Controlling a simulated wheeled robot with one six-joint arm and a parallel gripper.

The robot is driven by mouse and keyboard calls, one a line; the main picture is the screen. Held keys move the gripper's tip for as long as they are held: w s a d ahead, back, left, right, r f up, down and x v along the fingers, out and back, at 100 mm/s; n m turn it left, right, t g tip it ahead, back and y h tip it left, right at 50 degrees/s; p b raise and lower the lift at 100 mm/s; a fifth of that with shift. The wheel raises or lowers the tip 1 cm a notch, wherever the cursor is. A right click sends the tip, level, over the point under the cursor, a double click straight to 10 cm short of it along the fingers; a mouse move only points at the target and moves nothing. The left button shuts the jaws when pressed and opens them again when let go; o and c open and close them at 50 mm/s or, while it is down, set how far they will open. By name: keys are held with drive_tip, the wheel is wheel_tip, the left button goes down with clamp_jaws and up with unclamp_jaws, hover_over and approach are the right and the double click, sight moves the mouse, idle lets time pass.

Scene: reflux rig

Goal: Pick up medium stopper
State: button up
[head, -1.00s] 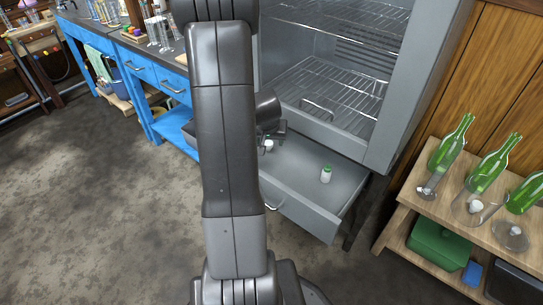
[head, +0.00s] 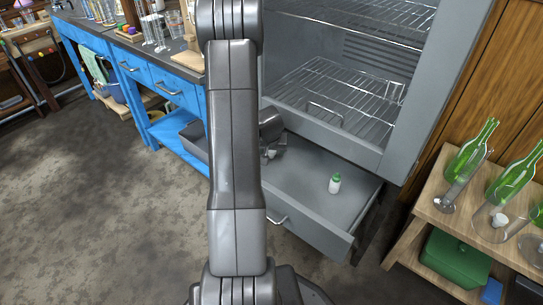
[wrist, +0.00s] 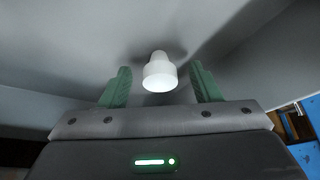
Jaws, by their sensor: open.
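A white stopper (wrist: 159,74), wider at its near end and narrower at the far end, shows in the wrist view against the drawer's grey floor. It lies between my gripper's two green fingers (wrist: 160,84), with gaps on both sides. The fingers are apart and hold nothing. In the head view my gripper (head: 273,152) is low over the left part of the open drawer (head: 300,180). My arm hides much of that area, and the stopper cannot be made out clearly there.
A wooden shelf (head: 430,207) with green bottles stands at right, a blue bench (head: 180,142) at left.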

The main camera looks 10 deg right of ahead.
drive_tip(key=c, duration=1.1)
drive_tip(key=shift+o, duration=0.2)
drive_tip(key=shift+s+r, duration=0.2)
drive_tip(key=shift+r, duration=0.15)
drive_tip(key=s+a+r, duration=0.2)
drive_tip(key=s+r, duration=0.1)
drive_tip(key=s, duration=0.3)
drive_tip(key=s+a+r+b, duration=0.1)
drive_tip(key=s+a+r, duration=0.1)
drive_tip(key=s+r, duration=0.2)
drive_tip(key=s, duration=0.3)
drive_tip(key=shift+a+r, duration=0.15)
drive_tip(key=shift+w, duration=0.1)
